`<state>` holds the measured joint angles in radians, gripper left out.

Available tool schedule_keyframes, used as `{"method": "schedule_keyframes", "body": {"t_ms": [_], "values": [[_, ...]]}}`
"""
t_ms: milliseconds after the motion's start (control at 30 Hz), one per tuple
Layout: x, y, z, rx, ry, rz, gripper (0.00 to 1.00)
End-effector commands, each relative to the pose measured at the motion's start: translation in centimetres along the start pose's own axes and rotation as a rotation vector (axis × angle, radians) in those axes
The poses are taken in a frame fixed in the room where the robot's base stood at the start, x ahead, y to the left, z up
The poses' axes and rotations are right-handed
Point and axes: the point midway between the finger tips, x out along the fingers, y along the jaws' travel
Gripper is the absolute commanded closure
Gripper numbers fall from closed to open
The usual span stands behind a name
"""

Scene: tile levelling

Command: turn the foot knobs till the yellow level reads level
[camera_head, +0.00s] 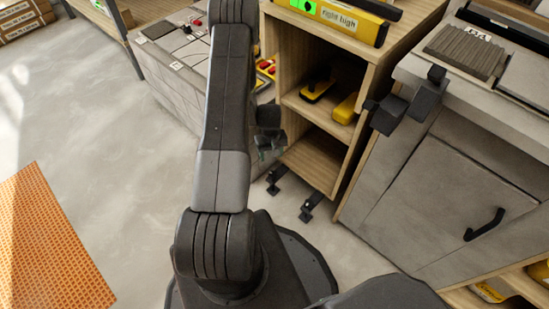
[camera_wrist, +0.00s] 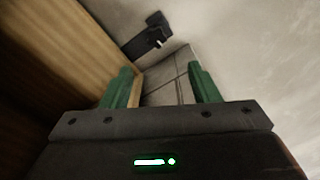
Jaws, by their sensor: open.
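The yellow level (camera_head: 370,29) lies on top of a wooden shelf unit (camera_head: 318,163). It has a green window, and the label beside it reads "right high". Two black feet with knobs stick out at the bottom of the unit, one further left (camera_head: 273,177) and one nearer (camera_head: 311,206). My gripper (camera_head: 267,148) is partly hidden behind my arm, low in front of the unit's left side. In the wrist view my gripper (camera_wrist: 160,75) is open, with green fingers apart and nothing between them. A black foot (camera_wrist: 148,38) shows beyond the fingertips, apart from them.
A grey cabinet (camera_head: 435,185) with a black handle stands close on the right. A tiled grey block (camera_head: 180,75) stands behind my arm. Yellow tools (camera_head: 345,108) lie on the unit's shelf. An orange perforated mat (camera_head: 50,245) is at left; the floor between is clear.

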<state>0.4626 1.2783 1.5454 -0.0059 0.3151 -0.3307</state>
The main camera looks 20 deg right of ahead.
Motion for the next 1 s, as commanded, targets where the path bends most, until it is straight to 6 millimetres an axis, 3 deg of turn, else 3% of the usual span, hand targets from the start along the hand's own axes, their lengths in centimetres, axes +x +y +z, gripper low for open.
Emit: {"method": "schedule_keyframes", "body": {"t_ms": [267, 733, 1000], "values": [[2.8, 0.4, 0.2, 0.004, -0.004, -0.002, 0.45], [12.2, 0.3, 0.2, 0.004, -0.003, -0.001, 0.45], [14.8, 0.3, 0.2, 0.004, -0.002, -0.001, 0.45]]}}
